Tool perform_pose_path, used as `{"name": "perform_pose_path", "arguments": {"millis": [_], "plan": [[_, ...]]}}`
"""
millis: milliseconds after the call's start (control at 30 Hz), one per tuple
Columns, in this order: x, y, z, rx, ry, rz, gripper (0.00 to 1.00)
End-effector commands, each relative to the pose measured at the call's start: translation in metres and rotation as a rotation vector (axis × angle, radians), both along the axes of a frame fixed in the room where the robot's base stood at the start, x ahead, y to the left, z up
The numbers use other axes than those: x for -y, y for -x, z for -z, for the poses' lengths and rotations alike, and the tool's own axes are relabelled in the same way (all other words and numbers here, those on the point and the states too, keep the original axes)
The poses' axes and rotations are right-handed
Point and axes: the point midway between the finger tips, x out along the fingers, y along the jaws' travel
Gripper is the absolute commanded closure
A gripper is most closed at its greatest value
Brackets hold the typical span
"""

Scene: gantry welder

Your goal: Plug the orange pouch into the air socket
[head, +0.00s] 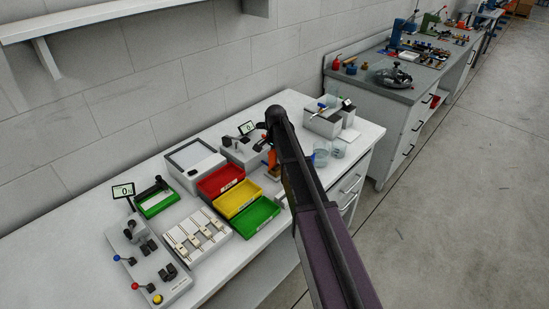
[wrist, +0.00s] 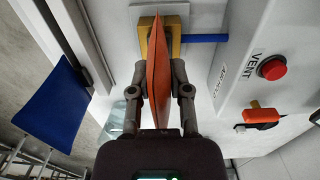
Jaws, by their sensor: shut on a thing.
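The orange pouch (wrist: 158,80) stands edge-on between the fingers of my gripper (wrist: 159,72), which is shut on it in the wrist view. A yellow block (wrist: 174,42) with a dark inner part and a blue hose (wrist: 208,38) lies directly beyond the pouch's far end; it looks like the air socket. The pouch overlaps the block in this view, and I cannot tell whether they touch. In the head view, a bit of the orange pouch (head: 272,160) shows beside my dark arm, which hides most of the gripper and the socket.
A red VENT button (wrist: 272,68) and an orange-handled valve (wrist: 262,115) are on the panel right of the pouch. A blue panel (wrist: 56,105) is at left. Red (head: 219,180), yellow (head: 238,198) and green (head: 256,217) trays stand on the bench, with clear cups (head: 337,149) at right.

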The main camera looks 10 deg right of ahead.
Motion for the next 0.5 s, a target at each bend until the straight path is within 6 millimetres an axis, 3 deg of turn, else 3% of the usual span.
{"name": "perform_pose_path", "arguments": {"millis": [433, 467, 500], "plan": [[0.0001, 0.0001, 0.0000, 0.000, 0.000, 0.000, 1.00], [0.0001, -0.0001, 0.0000, 0.000, 0.000, 0.000, 0.70], [0.0001, -0.0001, 0.0000, 0.000, 0.000, 0.000, 0.58]]}}
